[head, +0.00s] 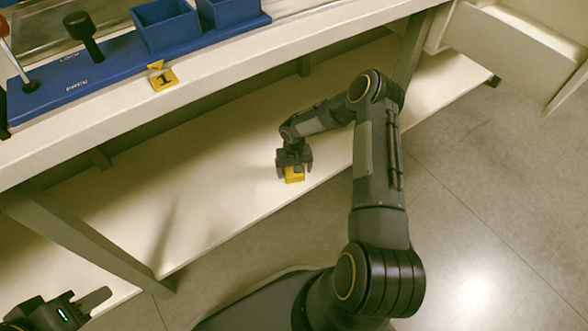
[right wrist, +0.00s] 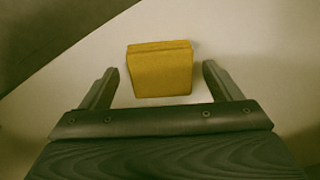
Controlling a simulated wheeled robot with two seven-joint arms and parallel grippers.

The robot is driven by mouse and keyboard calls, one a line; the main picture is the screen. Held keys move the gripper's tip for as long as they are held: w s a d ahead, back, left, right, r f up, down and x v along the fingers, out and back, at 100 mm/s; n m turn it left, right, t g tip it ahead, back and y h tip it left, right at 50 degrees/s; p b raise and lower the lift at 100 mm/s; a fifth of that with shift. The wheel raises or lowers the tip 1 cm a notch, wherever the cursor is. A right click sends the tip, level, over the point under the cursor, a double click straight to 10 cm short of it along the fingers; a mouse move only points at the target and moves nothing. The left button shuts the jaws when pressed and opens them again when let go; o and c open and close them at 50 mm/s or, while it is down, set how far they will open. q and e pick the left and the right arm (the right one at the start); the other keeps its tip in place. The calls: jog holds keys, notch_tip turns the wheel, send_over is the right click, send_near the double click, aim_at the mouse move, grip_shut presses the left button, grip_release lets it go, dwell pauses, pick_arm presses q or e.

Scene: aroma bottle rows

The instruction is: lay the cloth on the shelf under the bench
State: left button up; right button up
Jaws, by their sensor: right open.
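The cloth is a small folded yellow block (head: 294,175) lying on the pale shelf (head: 225,190) under the bench, close to the shelf's front edge. My right gripper (head: 293,166) is just above and beside it. In the right wrist view the yellow cloth (right wrist: 160,70) lies flat on the shelf, between and slightly beyond the open fingers of the right gripper (right wrist: 155,85), with a gap on both sides. My left gripper (head: 95,305) shows only partly at the lower left corner, away from the cloth; one finger is visible.
The bench top (head: 200,75) overhangs the shelf and carries a blue rack (head: 130,50) with levers and bins, and a yellow tag marked 1 (head: 163,79). A bench leg (head: 85,235) stands at the left. An open drawer (head: 515,45) juts out at the upper right. Much of the shelf is bare.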

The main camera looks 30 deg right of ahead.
notch_tip(320, 180, up, 12)
jog(key=p, duration=0.4)
jog(key=shift+f, duration=0.1)
dwell(0.3)
